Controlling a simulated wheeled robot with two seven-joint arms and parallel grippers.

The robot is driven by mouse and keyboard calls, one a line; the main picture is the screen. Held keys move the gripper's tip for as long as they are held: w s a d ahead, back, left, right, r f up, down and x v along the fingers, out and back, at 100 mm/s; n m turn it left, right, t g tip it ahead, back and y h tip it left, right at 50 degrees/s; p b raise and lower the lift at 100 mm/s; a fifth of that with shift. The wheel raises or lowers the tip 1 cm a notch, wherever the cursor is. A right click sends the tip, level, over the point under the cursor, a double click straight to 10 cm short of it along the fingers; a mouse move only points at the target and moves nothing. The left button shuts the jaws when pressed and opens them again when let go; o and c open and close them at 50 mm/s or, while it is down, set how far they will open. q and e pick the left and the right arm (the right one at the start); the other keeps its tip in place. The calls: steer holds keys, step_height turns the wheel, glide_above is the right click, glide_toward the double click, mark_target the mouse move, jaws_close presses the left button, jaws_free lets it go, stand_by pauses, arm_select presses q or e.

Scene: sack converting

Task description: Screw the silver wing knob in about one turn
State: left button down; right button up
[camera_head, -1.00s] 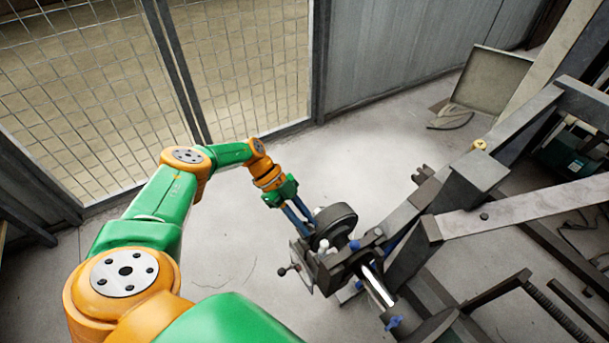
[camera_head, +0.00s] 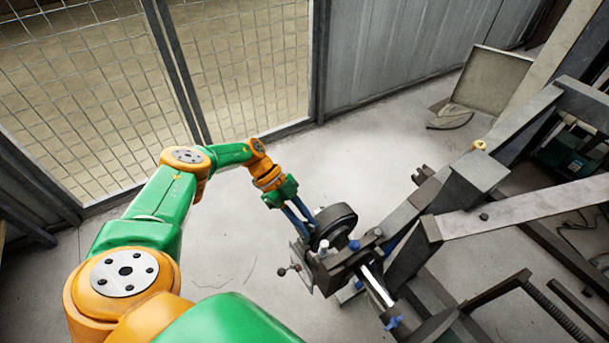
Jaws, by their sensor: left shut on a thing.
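My left gripper (camera_head: 305,230) reaches down from the upper left, its two blue fingers ending at the machine beside the black wheel. It is shut on the silver wing knob, whose outline is too small and too covered by the fingers to make out. A small pale silver part (camera_head: 323,248) shows just below the fingertips; I cannot tell whether it belongs to the knob. My right gripper is not in view.
The black wheel (camera_head: 338,219) stands close to the right of my fingers. A ball-ended handle (camera_head: 282,271) sticks out at the lower left. Blue knobs (camera_head: 354,245) and a steel shaft (camera_head: 376,286) lie to the right. The floor (camera_head: 230,240) left of the machine is clear.

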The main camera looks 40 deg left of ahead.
arm_select(q)
steer(key=shift+d, duration=0.1)
steer(key=c, duration=0.9)
jaws_free()
steer(key=shift+d, duration=0.1)
steer(key=shift+c, duration=0.2)
steer(key=v, duration=0.7)
steer(key=shift+b, duration=0.35)
